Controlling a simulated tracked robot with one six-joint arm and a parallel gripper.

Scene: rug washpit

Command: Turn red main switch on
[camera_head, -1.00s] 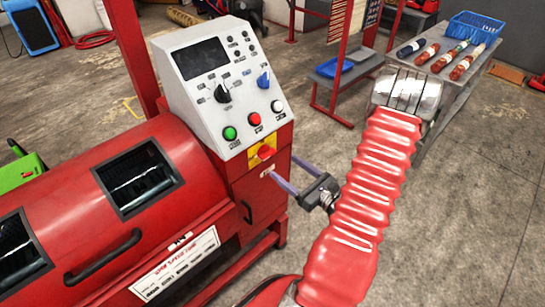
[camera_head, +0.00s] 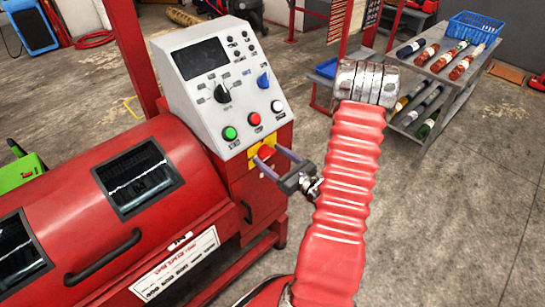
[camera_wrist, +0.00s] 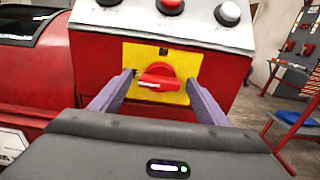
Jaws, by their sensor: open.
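The red main switch (camera_wrist: 157,77) is a rotary knob on a yellow plate (camera_wrist: 188,58), on the front of the red machine below the sloped control panel. In the wrist view its white mark lies roughly level, pointing left. In the head view the switch (camera_head: 265,151) is partly covered by my gripper. My gripper (camera_wrist: 162,82) is open, with one purple finger on each side of the knob and a visible gap to it. In the head view my gripper (camera_head: 268,160) reaches the yellow plate. Whether the fingertips touch the plate I cannot tell.
The grey control panel (camera_head: 205,105) above carries a green button (camera_head: 230,133), a red button (camera_head: 254,119), a white button (camera_head: 277,106) and knobs. The floor on the right is clear.

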